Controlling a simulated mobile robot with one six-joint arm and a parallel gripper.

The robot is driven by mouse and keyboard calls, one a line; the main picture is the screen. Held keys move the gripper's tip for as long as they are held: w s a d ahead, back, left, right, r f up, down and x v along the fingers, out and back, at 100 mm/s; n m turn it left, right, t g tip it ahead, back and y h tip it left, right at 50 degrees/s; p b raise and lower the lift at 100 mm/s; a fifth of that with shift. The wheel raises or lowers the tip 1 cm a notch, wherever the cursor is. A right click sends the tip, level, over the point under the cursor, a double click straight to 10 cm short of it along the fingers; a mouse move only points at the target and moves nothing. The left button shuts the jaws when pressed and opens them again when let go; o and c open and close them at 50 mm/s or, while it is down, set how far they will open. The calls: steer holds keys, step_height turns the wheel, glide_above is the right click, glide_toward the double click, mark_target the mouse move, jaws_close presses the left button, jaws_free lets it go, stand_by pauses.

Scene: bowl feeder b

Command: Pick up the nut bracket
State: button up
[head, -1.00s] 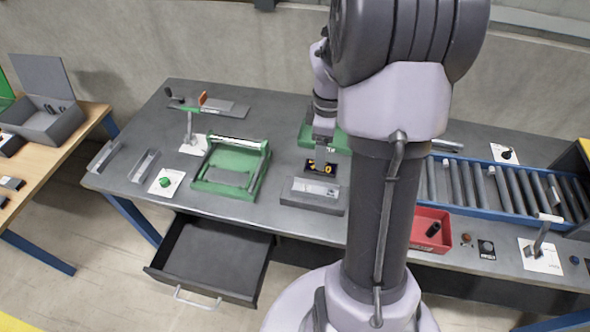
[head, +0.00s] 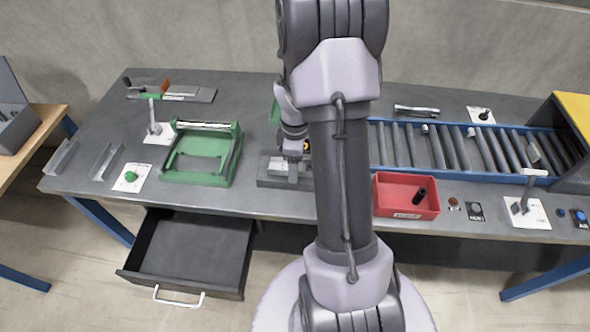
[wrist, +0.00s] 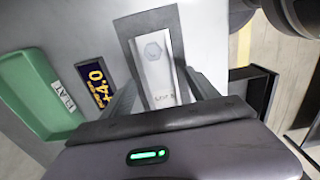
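The nut bracket (wrist: 155,48) is a pale metal strip with a hexagon mark and small lettering in the wrist view. It lies on a dark grey block (wrist: 128,25); in the head view this block (head: 268,180) stands near the table's front edge, partly behind my arm. My gripper (wrist: 159,85) is open, with one dark finger on each side of the bracket's near part. A gap shows at the fingers, and I cannot tell whether the tips touch it. In the head view my gripper (head: 292,172) points down over the block.
A display reading +4.0 (wrist: 98,85) and a green tray labelled FLAT (wrist: 38,95) lie left of the block in the wrist view. A green fixture (head: 232,160) stands left, a red bin (head: 405,212) and roller conveyor (head: 437,177) right. An open drawer (head: 190,255) juts out below.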

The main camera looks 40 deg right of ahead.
jaws_close()
